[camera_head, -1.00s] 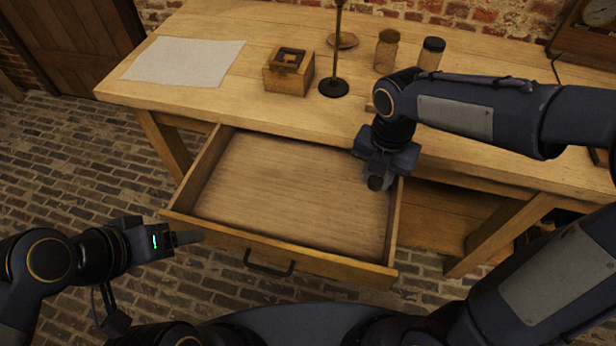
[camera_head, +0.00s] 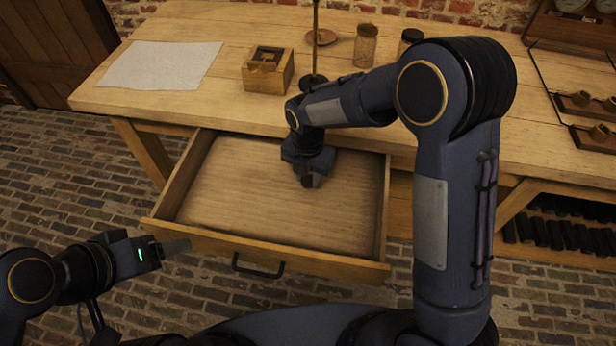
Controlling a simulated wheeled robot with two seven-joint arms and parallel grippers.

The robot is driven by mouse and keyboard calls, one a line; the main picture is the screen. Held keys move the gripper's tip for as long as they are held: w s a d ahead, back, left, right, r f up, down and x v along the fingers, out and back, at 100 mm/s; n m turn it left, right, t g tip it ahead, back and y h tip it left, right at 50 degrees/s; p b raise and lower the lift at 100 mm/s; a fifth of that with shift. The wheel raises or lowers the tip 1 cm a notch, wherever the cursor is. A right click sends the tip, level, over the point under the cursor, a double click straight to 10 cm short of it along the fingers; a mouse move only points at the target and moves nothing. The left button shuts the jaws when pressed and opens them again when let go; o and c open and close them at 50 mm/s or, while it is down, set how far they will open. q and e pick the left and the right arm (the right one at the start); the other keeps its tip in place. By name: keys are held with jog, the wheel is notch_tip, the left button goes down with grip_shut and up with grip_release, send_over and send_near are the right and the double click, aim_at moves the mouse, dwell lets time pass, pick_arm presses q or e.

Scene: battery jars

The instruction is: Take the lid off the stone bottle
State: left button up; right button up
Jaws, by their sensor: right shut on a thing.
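My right gripper (camera_head: 312,176) points down over the open drawer (camera_head: 262,243), near its back right part. It is shut on a small dark grey thing, mostly hidden by the fingers; I cannot tell whether it is a lid or part of a bottle. No stone bottle can be made out clearly. A brownish jar (camera_head: 365,46) and a jar with a dark lid (camera_head: 411,37) stand at the back of the table, the second partly behind my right arm. My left gripper (camera_head: 178,247) is empty, at the drawer's front left corner; its finger gap cannot be seen.
The drawer is pulled out and its visible floor is bare. On the table (camera_head: 210,105) are a paper sheet (camera_head: 160,65), a wooden box (camera_head: 267,70) and a stand with a dark round base (camera_head: 314,83). Wooden racks (camera_head: 585,100) stand at the right.

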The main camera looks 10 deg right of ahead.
jog(key=shift+f, duration=0.45)
jog(key=shift+f, duration=0.2)
jog(key=o, duration=1.1)
jog(key=shift+r, duration=0.15)
